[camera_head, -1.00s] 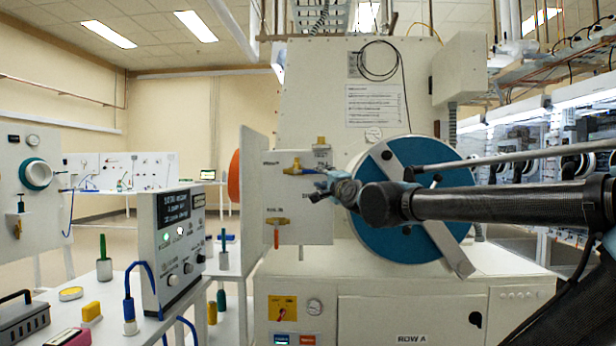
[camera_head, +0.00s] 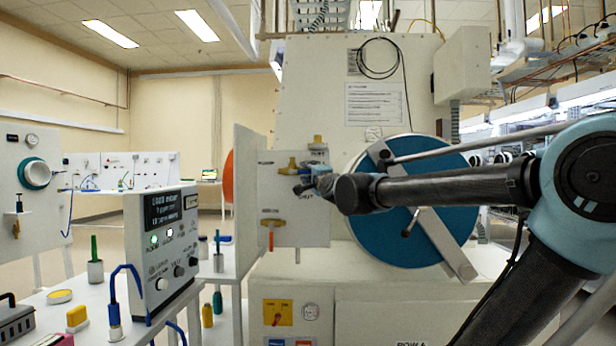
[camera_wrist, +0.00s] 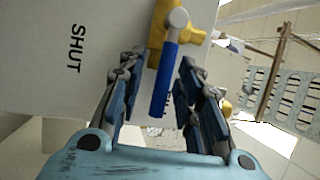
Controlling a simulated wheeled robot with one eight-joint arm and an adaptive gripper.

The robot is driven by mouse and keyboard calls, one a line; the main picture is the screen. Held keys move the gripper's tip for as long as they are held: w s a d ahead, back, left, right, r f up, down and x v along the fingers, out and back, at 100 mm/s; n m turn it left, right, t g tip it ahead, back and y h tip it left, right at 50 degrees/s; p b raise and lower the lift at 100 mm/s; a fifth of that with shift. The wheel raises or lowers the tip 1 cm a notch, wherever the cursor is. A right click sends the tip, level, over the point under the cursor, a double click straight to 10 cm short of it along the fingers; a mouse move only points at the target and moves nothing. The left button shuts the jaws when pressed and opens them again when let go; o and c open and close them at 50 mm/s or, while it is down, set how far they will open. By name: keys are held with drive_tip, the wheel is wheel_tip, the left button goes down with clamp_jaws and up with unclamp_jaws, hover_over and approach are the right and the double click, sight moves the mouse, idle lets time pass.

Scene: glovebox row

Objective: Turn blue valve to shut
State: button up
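The blue valve has a brass body (camera_head: 291,166) on a pale panel (camera_head: 290,205) left of the big teal disc. In the wrist view, its blue lever (camera_wrist: 165,80) hangs from a grey hub on the brass body (camera_wrist: 190,38). My gripper (camera_wrist: 158,78) is open, one finger on each side of the lever, with a visible gap to both. The word SHUT (camera_wrist: 77,48) is printed on the panel left of the lever. In the head view, my gripper (camera_head: 307,184) is at the valve and hides most of the lever.
A second brass valve with an orange-red handle (camera_head: 271,240) sits lower on the panel. The teal disc (camera_head: 400,240) with its grey bar lies behind my arm. An instrument box (camera_head: 163,245) and small items stand on the white bench at left.

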clamp_jaws()
drive_tip(key=shift+f, duration=0.2)
drive_tip(key=f+m+t+h, duration=0.1)
drive_tip(key=m, duration=0.2)
drive_tip(key=a+f+m+t+h, duration=0.1)
drive_tip(key=m, duration=0.3)
drive_tip(key=a+f+m+t+h, duration=0.1)
drive_tip(key=f+m+h, duration=0.1)
drive_tip(key=m, duration=0.1)
drive_tip(key=shift+m+t, duration=0.4)
drive_tip(key=shift+w+a+f+m+h, duration=0.1)
drive_tip(key=shift+a+f+m+h, duration=0.4)
drive_tip(key=shift+m+h, duration=1.4)
drive_tip(key=shift+s+a+f+m+h, duration=0.1)
drive_tip(key=shift+a+m+h, duration=0.75)
drive_tip(key=shift+m, duration=2.1)
drive_tip(key=shift+w+a+f+m+h, duration=0.2)
drive_tip(key=shift+a+m+h, duration=0.5)
drive_tip(key=shift+m+h, duration=1.2)
drive_tip(key=shift+s+m+y, duration=0.1)
drive_tip(key=shift+m+y, duration=0.45)
drive_tip(key=shift+m, duration=0.1)
